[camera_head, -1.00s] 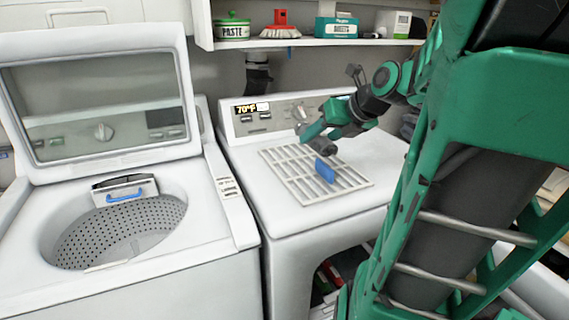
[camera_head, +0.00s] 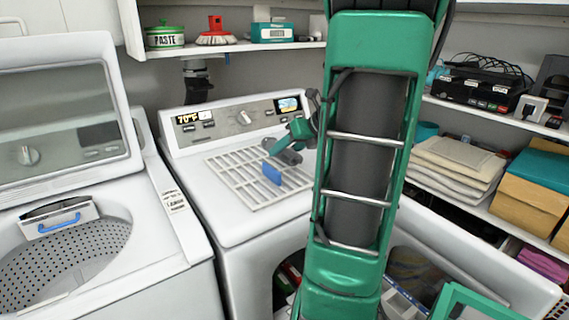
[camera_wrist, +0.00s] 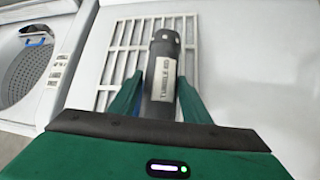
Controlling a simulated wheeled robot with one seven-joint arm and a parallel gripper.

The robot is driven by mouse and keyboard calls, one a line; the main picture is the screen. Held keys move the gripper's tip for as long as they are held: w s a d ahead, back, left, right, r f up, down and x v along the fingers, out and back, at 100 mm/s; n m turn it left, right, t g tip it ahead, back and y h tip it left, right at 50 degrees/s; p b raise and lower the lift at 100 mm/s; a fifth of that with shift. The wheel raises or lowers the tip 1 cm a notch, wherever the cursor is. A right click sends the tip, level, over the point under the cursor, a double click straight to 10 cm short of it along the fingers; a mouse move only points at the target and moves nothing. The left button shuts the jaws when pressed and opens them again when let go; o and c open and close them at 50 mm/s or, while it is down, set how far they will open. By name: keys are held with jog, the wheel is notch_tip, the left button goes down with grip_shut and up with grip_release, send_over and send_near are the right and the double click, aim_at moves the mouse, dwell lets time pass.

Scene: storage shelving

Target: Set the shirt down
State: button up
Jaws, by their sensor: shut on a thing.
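No shirt can be made out for sure. My gripper (camera_wrist: 160,88) is shut on a dark grey cylinder (camera_wrist: 161,62) with a white label, partly readable as "TUMBLE". In the wrist view its green fingers press on both sides of the cylinder. The head view shows my gripper (camera_head: 287,146) small and partly hidden by my arm, low over the white slatted rack (camera_head: 240,183) on the dryer top. I cannot tell whether the cylinder touches the rack. A blue piece (camera_head: 271,173) shows at the rack beside the gripper.
The open washer (camera_head: 70,245) stands at the left with its lid up. A shelf (camera_head: 225,47) with a paste tin and a red brush runs behind. At the right, shelves hold folded beige stacks (camera_head: 452,160) and a black box. The dryer's front top is clear.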

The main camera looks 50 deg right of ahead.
aim_at(287, 172)
jog(key=shift+d+f, duration=0.35)
jog(key=shift+d, duration=0.2)
jog(key=shift+f, duration=2)
jog(key=shift+f, duration=0.1)
